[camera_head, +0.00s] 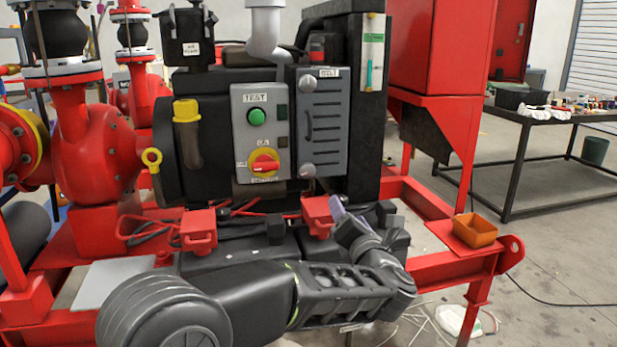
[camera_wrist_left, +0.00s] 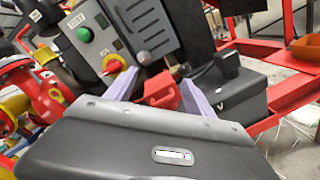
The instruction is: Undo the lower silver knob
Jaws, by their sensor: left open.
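The lower silver knob (camera_head: 307,171) sits at the bottom left corner of the grey BELT panel (camera_head: 325,120). It also shows in the left wrist view (camera_wrist_left: 144,58), beyond the fingertips. The upper silver knob (camera_head: 306,84) is near the panel's top left corner. My left gripper (camera_head: 343,213) is below and to the right of the lower knob in the head view, apart from it. In the left wrist view, its two purple fingers are spread and nothing is gripped. A red terminal cover (camera_wrist_left: 161,90) shows between them. My right gripper is not in view.
The grey control box (camera_head: 262,132) with a green button and a red-yellow switch stands left of the panel. Red terminal covers (camera_head: 199,229) and black cables lie below. An orange tray (camera_head: 475,231) stands on the red frame at right.

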